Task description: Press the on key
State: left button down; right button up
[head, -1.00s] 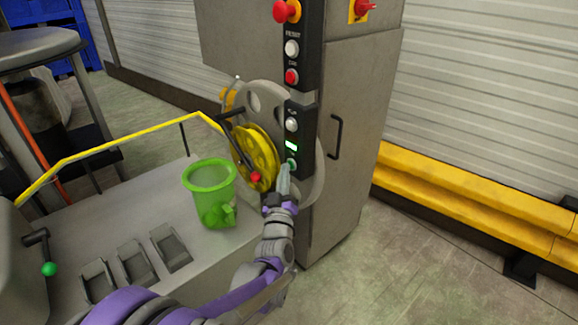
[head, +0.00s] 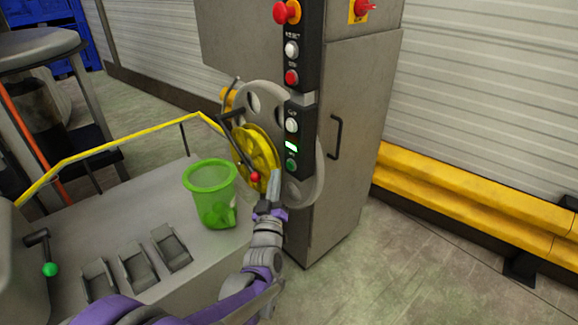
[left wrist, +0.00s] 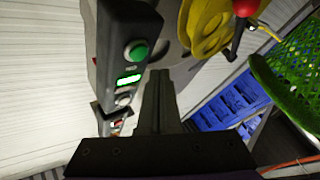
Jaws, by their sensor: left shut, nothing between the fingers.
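A black control panel (head: 295,130) is on the grey machine cabinet. Its lowest key is a round green button (head: 291,165), which I take for the on key, though its label is too small to read. A lit green display (head: 291,147) is just above it. My left gripper (head: 275,174) is shut and empty, its tip left of and slightly below the green button, apart from it. In the left wrist view the shut fingers (left wrist: 160,76) point up to the right of the green button (left wrist: 136,51), with a gap between. My right gripper is out of view.
A yellow reel (head: 256,155) with a red-knobbed crank (head: 254,176) stands close left of my gripper. A green mesh basket (head: 209,190) sits on the grey bench. White and red buttons and a red emergency knob (head: 283,13) are above. Floor is free at right.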

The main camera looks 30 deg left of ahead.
pick_arm(q)
jog(key=shift+s+a, duration=0.35)
jog(key=shift+s, duration=0.45)
jog(key=shift+s+a, duration=0.35)
jog(key=shift+s, duration=0.45)
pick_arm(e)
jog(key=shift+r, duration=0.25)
pick_arm(q)
jog(key=s+d+f+m+g+h, duration=0.75)
jog(key=s+d+f, duration=0.25)
jog(key=d, duration=0.2)
jog(key=s+d+f+m+g, duration=0.15)
jog(key=s+f+g, duration=0.25)
jog(key=s, duration=0.5)
jog(key=s+d+f+m+g, duration=0.15)
jog(key=s+f+g, duration=0.25)
jog(key=s, duration=0.6)
notch_tip(320, 180, up, 17)
jog(key=w+p, duration=0.2)
jog(key=p, duration=1.3)
jog(key=shift+w+n+t+p, duration=0.3)
jog(key=shift+n+t+p, duration=0.05)
jog(key=shift+n+t, duration=0.1)
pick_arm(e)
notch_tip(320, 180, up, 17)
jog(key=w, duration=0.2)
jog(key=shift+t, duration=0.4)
